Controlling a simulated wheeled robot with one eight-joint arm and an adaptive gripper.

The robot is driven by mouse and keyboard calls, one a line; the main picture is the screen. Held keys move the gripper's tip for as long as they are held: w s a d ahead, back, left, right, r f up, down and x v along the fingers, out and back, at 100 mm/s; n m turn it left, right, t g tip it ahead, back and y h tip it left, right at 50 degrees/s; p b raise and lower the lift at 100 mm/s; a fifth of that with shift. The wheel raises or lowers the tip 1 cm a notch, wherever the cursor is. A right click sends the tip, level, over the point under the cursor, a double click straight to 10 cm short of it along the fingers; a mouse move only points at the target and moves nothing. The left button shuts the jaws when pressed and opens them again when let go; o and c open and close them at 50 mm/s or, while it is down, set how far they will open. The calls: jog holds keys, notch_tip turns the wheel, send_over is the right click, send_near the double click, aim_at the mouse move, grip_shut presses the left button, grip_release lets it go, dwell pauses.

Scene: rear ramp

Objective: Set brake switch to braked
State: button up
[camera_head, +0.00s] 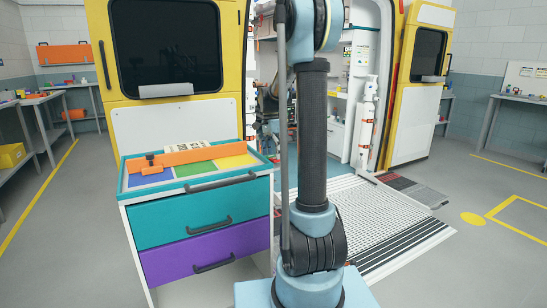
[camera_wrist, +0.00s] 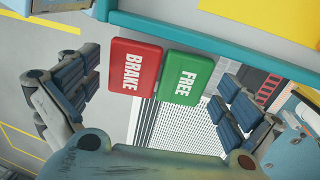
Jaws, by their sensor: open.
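The brake switch shows in the wrist view as two coloured plates side by side below a teal edge. The red plate marked BRAKE (camera_wrist: 135,67) is on the left and the green plate marked FREE (camera_wrist: 187,78) is on the right. I cannot tell which side is pressed in. My gripper (camera_wrist: 157,84) is open and empty, with its dark padded fingers on either side of the two plates. No contact with the plates is visible. I cannot make out the switch or my gripper in the head view.
A white cabinet with a teal drawer (camera_head: 203,212) and a purple drawer (camera_head: 207,250) stands left of my arm. An orange bar (camera_head: 178,157) lies on its top. A ribbed ramp (camera_head: 379,221) leads into the yellow vehicle (camera_head: 99,34). Grey floor (camera_head: 485,240) is clear at right.

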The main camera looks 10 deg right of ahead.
jog(key=c, duration=0.9)
jog(key=shift+s+d+t+y, duration=0.1)
jog(key=shift+s+t+y, duration=0.25)
jog(key=shift+t, duration=0.75)
jog(key=shift+s+t+y, duration=0.1)
jog(key=shift+t+y, duration=0.25)
jog(key=shift+t, duration=0.65)
jog(key=o, duration=0.9)
